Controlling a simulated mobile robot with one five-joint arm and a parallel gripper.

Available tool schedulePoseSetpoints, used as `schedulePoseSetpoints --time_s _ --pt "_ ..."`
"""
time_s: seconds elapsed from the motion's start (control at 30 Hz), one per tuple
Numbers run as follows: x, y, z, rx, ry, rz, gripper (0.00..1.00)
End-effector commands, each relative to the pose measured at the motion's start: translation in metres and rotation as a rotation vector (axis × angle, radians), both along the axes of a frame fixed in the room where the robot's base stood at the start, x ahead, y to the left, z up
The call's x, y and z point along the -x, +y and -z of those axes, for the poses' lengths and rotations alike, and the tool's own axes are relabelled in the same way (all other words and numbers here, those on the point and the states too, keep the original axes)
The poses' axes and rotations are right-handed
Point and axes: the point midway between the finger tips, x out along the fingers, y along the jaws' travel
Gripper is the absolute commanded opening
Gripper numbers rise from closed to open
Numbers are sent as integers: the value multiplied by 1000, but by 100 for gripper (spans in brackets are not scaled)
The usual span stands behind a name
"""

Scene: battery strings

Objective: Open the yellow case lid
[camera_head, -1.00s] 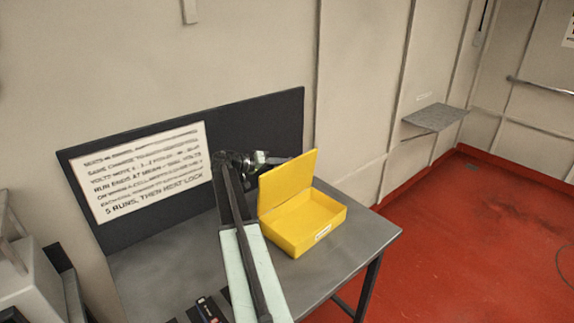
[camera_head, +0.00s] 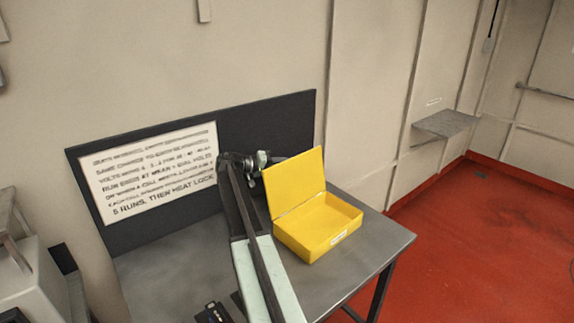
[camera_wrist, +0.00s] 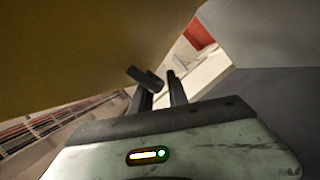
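The yellow case (camera_head: 318,236) stands on the grey table, its label facing front right. Its lid (camera_head: 296,181) is raised about upright on the hinge at the back left edge, and the inside shows empty. My gripper (camera_head: 264,160) is at the upper left of the lid, on its outer side, with its far end partly hidden behind the lid. In the wrist view, the two dark fingers (camera_wrist: 160,78) stand a little apart with nothing visible between them. A yellow-brown surface, apparently the lid (camera_wrist: 80,45), fills the upper left there, close to the fingers. Contact cannot be told.
A dark upright panel with a white written sign (camera_head: 150,172) stands along the table's back. A small dark object (camera_head: 213,313) lies at the table's front. The grey table (camera_head: 375,238) is clear to the right of the case. A wall shelf (camera_head: 445,123) is farther right.

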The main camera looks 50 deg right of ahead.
Motion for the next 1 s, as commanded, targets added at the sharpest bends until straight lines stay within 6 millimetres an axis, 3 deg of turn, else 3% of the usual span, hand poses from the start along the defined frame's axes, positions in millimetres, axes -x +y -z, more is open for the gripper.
schedulePoseSetpoints --time_s 0.3,0.7,1.0 --pt "-5 7 -3 2 0 -3 20" --pt "-33 67 -16 1 0 -4 20" --pt "-34 70 -15 1 0 -2 20"
